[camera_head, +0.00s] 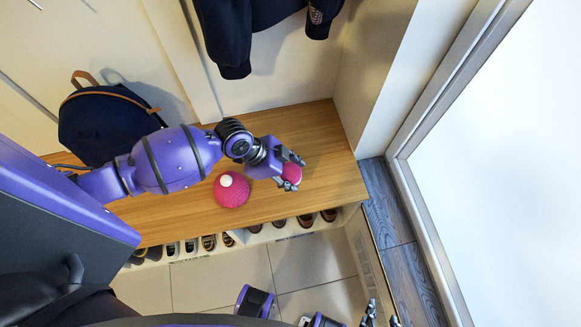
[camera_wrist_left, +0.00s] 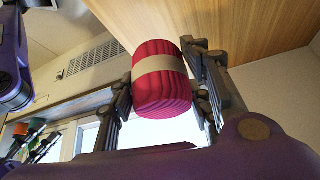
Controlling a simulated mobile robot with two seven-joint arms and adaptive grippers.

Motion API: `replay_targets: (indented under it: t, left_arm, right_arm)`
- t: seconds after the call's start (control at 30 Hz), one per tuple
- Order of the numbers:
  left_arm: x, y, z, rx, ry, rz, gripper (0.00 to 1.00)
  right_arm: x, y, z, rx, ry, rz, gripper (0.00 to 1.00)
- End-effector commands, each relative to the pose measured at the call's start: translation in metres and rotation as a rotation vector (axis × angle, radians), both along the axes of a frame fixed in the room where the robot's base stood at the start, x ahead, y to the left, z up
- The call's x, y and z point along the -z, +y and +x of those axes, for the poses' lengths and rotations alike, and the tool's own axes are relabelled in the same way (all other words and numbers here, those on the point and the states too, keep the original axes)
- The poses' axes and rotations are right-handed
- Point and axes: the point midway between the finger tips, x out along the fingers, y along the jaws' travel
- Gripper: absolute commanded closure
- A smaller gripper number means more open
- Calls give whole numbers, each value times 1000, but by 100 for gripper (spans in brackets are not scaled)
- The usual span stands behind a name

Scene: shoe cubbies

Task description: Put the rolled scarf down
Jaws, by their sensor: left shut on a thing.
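The rolled scarf (camera_wrist_left: 162,82) is crimson and ribbed with a beige band around its middle. My left gripper (camera_head: 289,171) is shut on it, with a finger on either side in the left wrist view. In the head view the scarf (camera_head: 292,174) shows partly between the fingers, over the right part of the wooden bench (camera_head: 330,135). Whether it touches the bench top is unclear. My right gripper (camera_head: 382,315) is at the bottom edge of the head view, well away from the bench, its fingers apart and empty.
A pink knit hat (camera_head: 231,192) with a white pompom lies on the bench, left of the scarf. A dark backpack (camera_head: 105,122) stands at the bench's left. A dark jacket (camera_head: 262,25) hangs above. Several shoes (camera_head: 208,242) sit in the cubbies below. The bench's right end is clear.

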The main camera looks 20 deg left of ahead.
Motion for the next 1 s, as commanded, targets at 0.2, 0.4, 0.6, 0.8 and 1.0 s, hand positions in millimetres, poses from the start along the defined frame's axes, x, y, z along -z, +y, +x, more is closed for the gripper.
replay_targets:
  t: [0.2,0.4,0.6,0.8,1.0]
  left_arm:
    - [41,4,28,-3,5,-1,82]
    - [53,6,40,-2,3,0,82]
    - [81,6,42,-2,5,0,82]
    - [86,7,42,-1,2,0,82]
    - [88,7,42,-1,3,1,82]
  right_arm:
    - [13,1,-8,-1,20,1,60]
    - [16,2,-9,-2,24,2,60]
    - [20,2,-10,-4,27,3,60]
    - [20,3,-9,-4,26,4,60]
    - [22,3,-9,-5,25,5,60]
